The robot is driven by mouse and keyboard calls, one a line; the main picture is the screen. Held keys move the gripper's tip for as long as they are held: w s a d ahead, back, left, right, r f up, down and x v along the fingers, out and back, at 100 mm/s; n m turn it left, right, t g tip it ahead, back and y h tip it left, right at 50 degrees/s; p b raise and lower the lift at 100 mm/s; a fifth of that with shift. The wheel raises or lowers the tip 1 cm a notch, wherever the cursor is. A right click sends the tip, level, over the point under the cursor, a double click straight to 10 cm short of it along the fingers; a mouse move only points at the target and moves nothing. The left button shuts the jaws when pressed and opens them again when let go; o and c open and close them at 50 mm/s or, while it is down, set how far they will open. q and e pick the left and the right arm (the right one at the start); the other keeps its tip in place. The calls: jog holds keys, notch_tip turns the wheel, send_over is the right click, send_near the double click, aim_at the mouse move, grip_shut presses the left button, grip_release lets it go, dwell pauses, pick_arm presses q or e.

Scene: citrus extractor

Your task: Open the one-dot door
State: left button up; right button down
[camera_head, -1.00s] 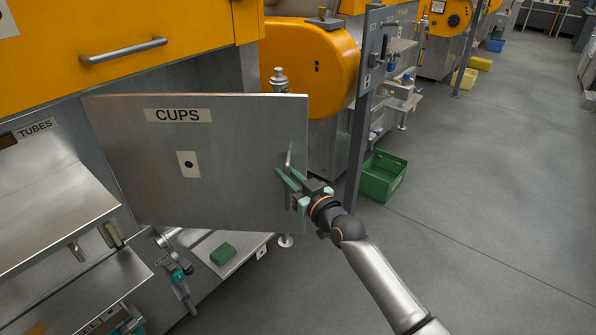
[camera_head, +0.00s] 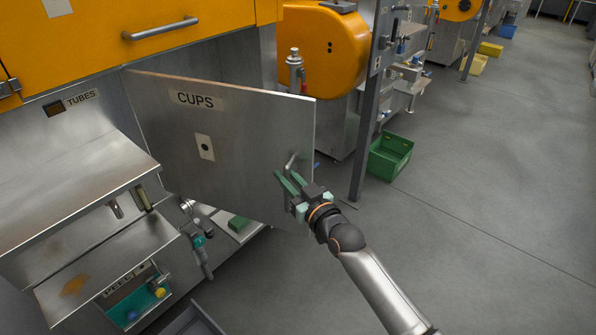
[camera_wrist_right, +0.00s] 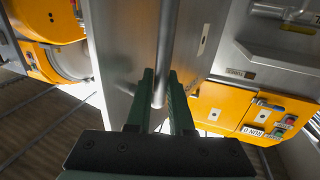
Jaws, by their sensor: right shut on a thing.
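The one-dot door (camera_head: 235,150) is a grey metal panel with a "CUPS" label and a plate with one black dot (camera_head: 205,147). It stands swung out from the machine, its hinge side at the left and its free edge at the right. My right gripper (camera_head: 289,180) is at the bar handle (camera_head: 291,163) near the free edge, shut on it. In the right wrist view the handle (camera_wrist_right: 166,50) runs down between the green fingers (camera_wrist_right: 160,88). My left gripper is not in view.
An orange cabinet with a bar handle (camera_head: 160,29) is above the door. A steel shelf (camera_head: 65,200) and a "TUBES" label (camera_head: 82,98) are at the left. A grey post (camera_head: 367,140) and a green crate (camera_head: 389,157) stand right of the door. The floor at right is clear.

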jog(key=shift+s+a+r, duration=0.1)
jog(key=shift+s+a, duration=0.25)
jog(key=shift+s, duration=0.05)
jog(key=c, duration=0.8)
grip_release()
jog(key=shift+d, duration=0.1)
jog(key=v, duration=1.2)
jog(key=shift+s, duration=0.25)
jog(key=shift+d, duration=0.1)
